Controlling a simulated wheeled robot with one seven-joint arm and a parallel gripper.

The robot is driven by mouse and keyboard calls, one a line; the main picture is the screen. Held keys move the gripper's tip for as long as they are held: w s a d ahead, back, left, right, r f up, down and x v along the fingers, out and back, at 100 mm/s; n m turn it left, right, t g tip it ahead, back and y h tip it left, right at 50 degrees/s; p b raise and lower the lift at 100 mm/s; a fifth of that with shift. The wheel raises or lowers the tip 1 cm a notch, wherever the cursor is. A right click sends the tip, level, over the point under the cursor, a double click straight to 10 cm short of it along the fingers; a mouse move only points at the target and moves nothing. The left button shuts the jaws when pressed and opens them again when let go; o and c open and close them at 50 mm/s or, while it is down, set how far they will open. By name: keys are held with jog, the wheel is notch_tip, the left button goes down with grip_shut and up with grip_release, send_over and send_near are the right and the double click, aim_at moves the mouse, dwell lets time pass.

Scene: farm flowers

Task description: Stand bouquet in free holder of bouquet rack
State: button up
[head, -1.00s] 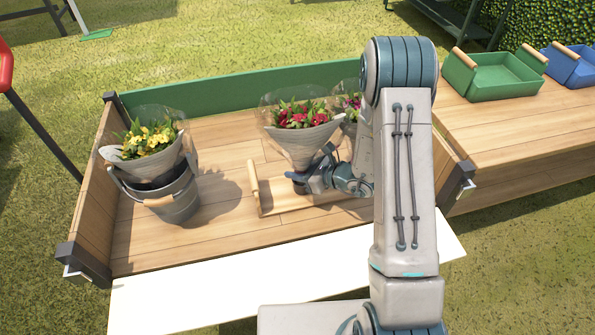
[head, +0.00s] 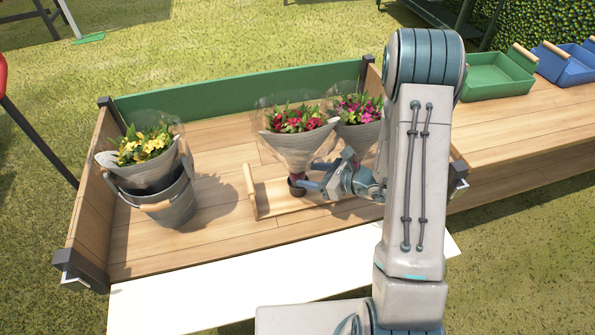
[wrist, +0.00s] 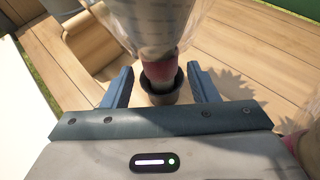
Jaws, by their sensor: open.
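A bouquet of red flowers in a clear and grey wrap (head: 295,148) stands upright in a dark cup-shaped holder (head: 296,187) of the wooden bouquet rack (head: 252,193). In the wrist view its pinkish stem end (wrist: 160,70) sits inside the dark holder's ring (wrist: 160,92). My gripper (head: 312,185) is open, its two fingers apart on either side of the stem and holder, with a gap visible at both sides. A second bouquet with pink flowers (head: 357,112) stands to the right, its base hidden behind my arm.
A grey bucket (head: 168,203) with a yellow-flower bouquet (head: 146,147) stands at the left of the wooden bed. Green (head: 495,77) and blue (head: 562,66) trays sit on the right-hand table. Boards between bucket and rack are clear.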

jog(key=v, duration=0.5)
jog(key=s+a+r+n+g+h, duration=0.1)
jog(key=s+a+r+n+g, duration=0.4)
jog(key=s+r+n+g, duration=0.6)
jog(key=s+d+r+n+t+h, duration=0.5)
jog(key=n+h, duration=0.5)
jog(key=n, duration=0.3)
jog(key=shift+s+d+r+n, duration=0.3)
jog(key=shift+s+d+r, duration=0.4)
jog(key=shift+s+d, duration=0.8)
jog(key=shift+w+d, duration=0.2)
jog(key=shift+w, duration=0.05)
